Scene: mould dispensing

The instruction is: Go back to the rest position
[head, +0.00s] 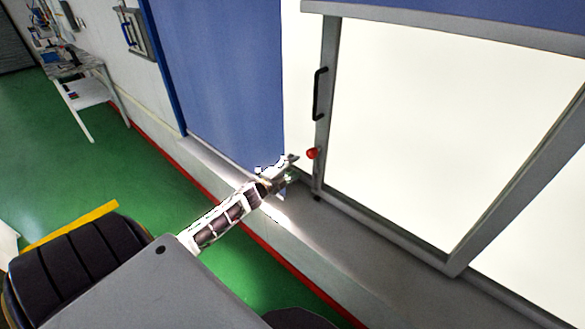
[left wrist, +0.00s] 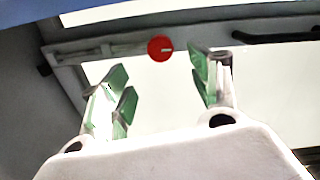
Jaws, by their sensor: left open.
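My left gripper (head: 290,168) reaches out from the lower left in the head view, close to the frame of a framed bright panel. In the left wrist view its green-padded fingers (left wrist: 165,95) stand wide apart with nothing between them. A red knob (head: 312,153) sits on the panel frame just beyond the fingertips. It also shows in the left wrist view (left wrist: 160,48), ahead of the gap between the fingers and apart from them. My right gripper is not in view.
A black handle (head: 320,94) is on the frame above the knob. A blue panel (head: 215,80) stands left of it, above a grey ledge (head: 345,245). A white table (head: 88,92) stands at the far left. Green floor (head: 130,165) is open between.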

